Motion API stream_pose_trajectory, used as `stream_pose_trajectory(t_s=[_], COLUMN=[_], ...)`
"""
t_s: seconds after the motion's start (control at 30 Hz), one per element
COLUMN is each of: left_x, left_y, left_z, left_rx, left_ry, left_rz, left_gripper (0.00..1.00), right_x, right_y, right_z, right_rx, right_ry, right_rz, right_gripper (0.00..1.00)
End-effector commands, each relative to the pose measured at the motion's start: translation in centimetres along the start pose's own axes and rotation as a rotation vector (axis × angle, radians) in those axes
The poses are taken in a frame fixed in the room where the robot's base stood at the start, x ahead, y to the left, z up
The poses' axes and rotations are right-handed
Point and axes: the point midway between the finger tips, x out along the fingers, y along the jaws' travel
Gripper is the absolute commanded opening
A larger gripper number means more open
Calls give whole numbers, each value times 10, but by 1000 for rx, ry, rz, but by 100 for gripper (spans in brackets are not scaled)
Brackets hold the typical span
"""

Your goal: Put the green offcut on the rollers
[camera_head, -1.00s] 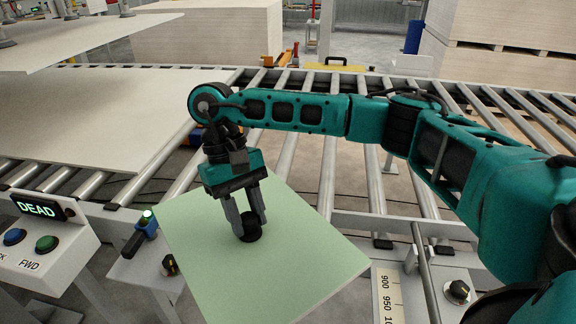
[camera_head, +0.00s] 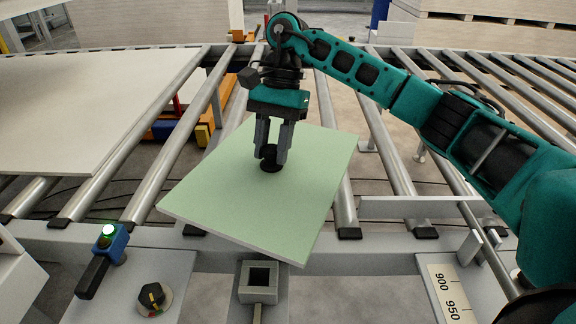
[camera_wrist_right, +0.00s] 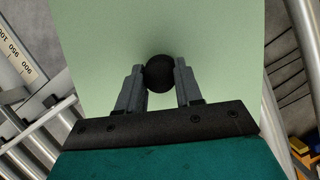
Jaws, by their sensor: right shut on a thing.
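The green offcut (camera_head: 230,185) is a flat pale green board, set askew to the rollers (camera_head: 345,205). My right gripper (camera_head: 271,152) is above its middle, shut on a black round knob (camera_head: 270,166) on its top face. In the right wrist view the knob (camera_wrist_right: 159,74) sits between the two fingertips, with the green offcut (camera_wrist_right: 105,45) behind. In the head view the offcut overlaps the rollers, and its near corner reaches over the front rail (camera_head: 370,258). I cannot tell whether it touches the rollers. My left gripper is not in view.
A large pale board (camera_head: 80,110) lies on the rollers at the left. A blue switch box (camera_head: 108,245) with a lit green button and a black knob (camera_head: 152,297) are at the front. A scale plate (camera_head: 450,292) is at the front right. Rollers right of the offcut are bare.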

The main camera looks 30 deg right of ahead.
Motion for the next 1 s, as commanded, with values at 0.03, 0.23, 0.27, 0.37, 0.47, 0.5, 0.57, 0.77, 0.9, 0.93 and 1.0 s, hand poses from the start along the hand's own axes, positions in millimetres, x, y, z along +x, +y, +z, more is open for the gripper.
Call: stream_pose_trajectory(t_s=[0.03,0.23,0.27,0.37,0.47,0.5,0.57,0.77,0.9,0.93,1.0], left_x=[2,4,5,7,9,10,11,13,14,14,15], left_y=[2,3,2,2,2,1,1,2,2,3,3], left_z=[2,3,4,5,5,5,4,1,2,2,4], left_rx=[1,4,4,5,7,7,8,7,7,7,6], left_ry=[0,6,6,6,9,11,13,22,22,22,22], left_rz=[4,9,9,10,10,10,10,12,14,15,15], left_gripper=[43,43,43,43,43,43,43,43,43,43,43], right_x=[-10,-52,-58,-79,-99,-107,-119,-150,-162,-162,-159], right_y=[-2,-7,-7,-6,-4,-3,-1,8,13,14,15], right_z=[-7,-29,-32,-43,-53,-57,-63,-78,-84,-85,-88], right_rx=[112,575,642,867,1087,1172,1297,1634,1769,1786,1811], right_ry=[-1,-1,1,0,0,0,0,-2,-1,-1,0], right_rz=[-56,-250,-279,-372,-464,-502,-553,-691,-743,-749,-757], right_gripper=[0,0,0,0,0,0,0,0,0,0,0])
